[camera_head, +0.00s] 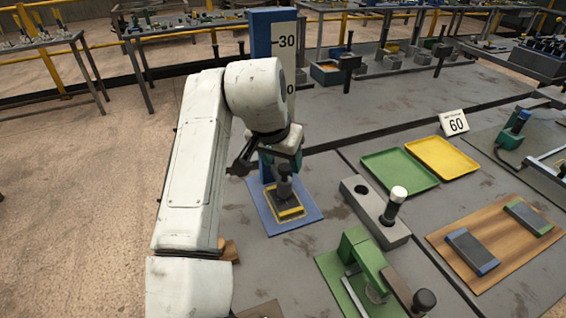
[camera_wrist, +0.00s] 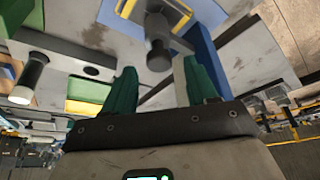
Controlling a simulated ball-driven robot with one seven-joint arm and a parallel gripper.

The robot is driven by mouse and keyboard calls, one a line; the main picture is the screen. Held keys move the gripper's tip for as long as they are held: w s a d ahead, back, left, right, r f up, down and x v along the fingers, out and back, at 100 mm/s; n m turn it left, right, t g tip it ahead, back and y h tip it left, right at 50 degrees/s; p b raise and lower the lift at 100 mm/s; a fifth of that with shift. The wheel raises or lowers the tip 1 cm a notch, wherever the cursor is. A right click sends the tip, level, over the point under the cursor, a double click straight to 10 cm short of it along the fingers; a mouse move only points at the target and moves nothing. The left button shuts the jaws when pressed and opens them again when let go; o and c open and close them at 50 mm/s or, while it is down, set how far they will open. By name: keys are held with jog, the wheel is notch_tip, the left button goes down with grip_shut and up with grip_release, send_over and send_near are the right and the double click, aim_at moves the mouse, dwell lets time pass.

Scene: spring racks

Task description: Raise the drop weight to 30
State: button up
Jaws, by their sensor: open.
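The drop weight (camera_head: 284,187) is a dark grey block with an upright knobbed handle. It sits low, on the yellow-outlined pad of the blue base plate (camera_head: 305,219), at the foot of a blue post (camera_head: 262,35). The post's white scale board (camera_head: 285,42) shows 30 near the top, with a lower number partly hidden by my arm. My gripper (camera_head: 288,158) is just above the handle and partly hidden in the head view. In the wrist view its green fingers (camera_wrist: 159,78) are open, with the weight's dark handle (camera_wrist: 158,54) between and just beyond the tips.
A grey block with a white-topped peg (camera_head: 375,212) stands right of the base plate. A green press-like fixture (camera_head: 362,262) is in front. Green (camera_head: 399,170) and yellow (camera_head: 442,157) trays, a 60 card (camera_head: 455,123) and a brown board (camera_head: 490,242) lie further right.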

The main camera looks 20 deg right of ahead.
jog(key=shift+x, duration=1.2)
jog(key=shift+s, duration=0.1)
jog(key=shift+c, duration=0.4)
grip_shut()
